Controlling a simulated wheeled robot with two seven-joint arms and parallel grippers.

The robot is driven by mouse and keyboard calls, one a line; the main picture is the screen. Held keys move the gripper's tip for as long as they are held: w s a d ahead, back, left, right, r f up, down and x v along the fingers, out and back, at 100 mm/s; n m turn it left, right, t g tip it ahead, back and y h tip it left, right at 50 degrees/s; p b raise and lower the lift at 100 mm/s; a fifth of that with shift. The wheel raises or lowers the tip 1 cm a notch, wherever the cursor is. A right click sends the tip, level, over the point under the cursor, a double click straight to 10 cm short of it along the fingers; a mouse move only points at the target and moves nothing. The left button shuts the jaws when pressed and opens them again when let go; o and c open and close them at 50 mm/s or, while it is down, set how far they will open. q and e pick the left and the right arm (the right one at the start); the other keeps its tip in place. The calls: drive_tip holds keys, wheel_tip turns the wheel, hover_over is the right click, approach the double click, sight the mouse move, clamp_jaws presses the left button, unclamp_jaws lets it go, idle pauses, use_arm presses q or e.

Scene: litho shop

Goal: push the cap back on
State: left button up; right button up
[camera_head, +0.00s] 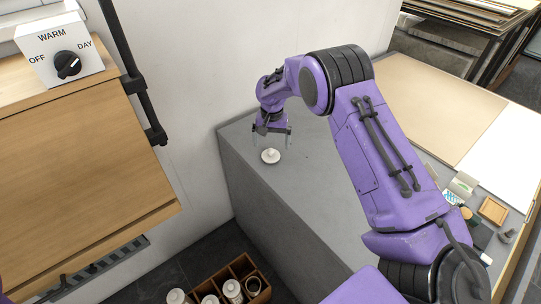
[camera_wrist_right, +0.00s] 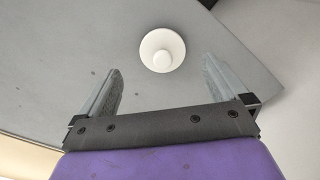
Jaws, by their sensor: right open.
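A white round cap (camera_head: 270,156) with a small raised knob lies on the grey counter top (camera_head: 310,185), near its far left corner. The cap also shows in the right wrist view (camera_wrist_right: 162,50), knob towards the camera. My right gripper (camera_head: 272,142) is open and empty above the cap, its two fingers apart on either side of it in the picture and not gripping it. An open jar (camera_head: 252,287) without a cap sits in a wooden crate (camera_head: 240,265) at the bottom, beside several jars with white caps (camera_head: 232,288). My left gripper is out of view.
A wooden cabinet (camera_head: 80,150) with a WARM/OFF/DAY dial box (camera_head: 62,52) stands at the left. A white wall rises behind the counter. A wooden tray (camera_head: 493,210) and small items lie at the right, partly behind my arm. The counter around the cap is clear.

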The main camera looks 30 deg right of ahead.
sight(271, 150)
drive_tip(key=f, duration=0.1)
drive_tip(key=f+p, duration=0.1)
drive_tip(key=f, duration=0.1)
drive_tip(key=f+p, duration=0.1)
drive_tip(key=shift+w+f, duration=0.25)
drive_tip(key=shift+f, duration=0.35)
drive_tip(key=c, duration=1.1)
